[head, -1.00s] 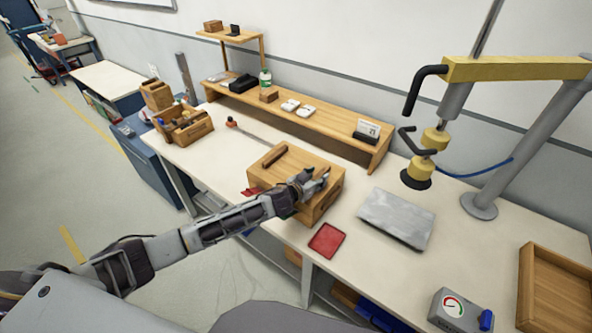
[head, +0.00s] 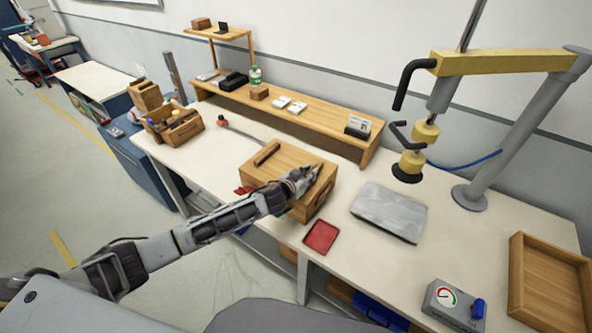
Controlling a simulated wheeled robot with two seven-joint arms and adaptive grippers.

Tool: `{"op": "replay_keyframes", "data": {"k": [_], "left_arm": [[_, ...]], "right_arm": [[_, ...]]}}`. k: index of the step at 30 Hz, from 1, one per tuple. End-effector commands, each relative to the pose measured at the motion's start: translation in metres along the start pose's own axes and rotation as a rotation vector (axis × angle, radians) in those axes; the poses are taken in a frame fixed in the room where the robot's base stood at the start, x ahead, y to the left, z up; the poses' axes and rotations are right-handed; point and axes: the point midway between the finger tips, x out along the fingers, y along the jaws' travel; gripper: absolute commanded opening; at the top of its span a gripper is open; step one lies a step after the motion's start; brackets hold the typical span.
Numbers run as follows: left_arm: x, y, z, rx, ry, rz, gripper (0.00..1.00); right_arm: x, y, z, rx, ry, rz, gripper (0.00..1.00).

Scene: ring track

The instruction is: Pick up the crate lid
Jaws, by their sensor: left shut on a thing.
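The wooden crate lid (head: 287,163) lies on top of a wooden crate (head: 262,197) at the middle of the workbench. A wooden bar handle (head: 267,152) runs along the left part of the lid. My left gripper (head: 314,176) is at the right part of the lid, shut on it, seemingly by a grip there that the fingers mostly hide. I cannot make out a gap between lid and crate. My right gripper is not in view.
A red tray (head: 321,237) lies in front of the crate, and a grey metal plate (head: 390,212) lies to its right. A press arm (head: 500,62) stands behind the plate. A low wooden shelf (head: 330,131) runs behind the crate. An empty wooden tray (head: 548,285) is at far right.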

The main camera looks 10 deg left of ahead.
Motion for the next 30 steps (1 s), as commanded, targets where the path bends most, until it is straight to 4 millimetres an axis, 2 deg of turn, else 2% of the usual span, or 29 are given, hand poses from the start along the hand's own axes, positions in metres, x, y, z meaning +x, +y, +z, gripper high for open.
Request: {"op": "replay_keyframes", "data": {"k": [11,24,30], "left_arm": [[-0.005,0.000,-0.018,0.001,0.005,0.000,0.00],[-0.027,0.000,-0.075,0.003,0.006,0.001,0.00],[-0.033,0.000,-0.091,0.001,0.003,0.000,0.00]], "right_arm": [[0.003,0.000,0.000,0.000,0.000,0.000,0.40],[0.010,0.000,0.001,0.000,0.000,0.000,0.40],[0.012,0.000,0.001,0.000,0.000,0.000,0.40]]}}
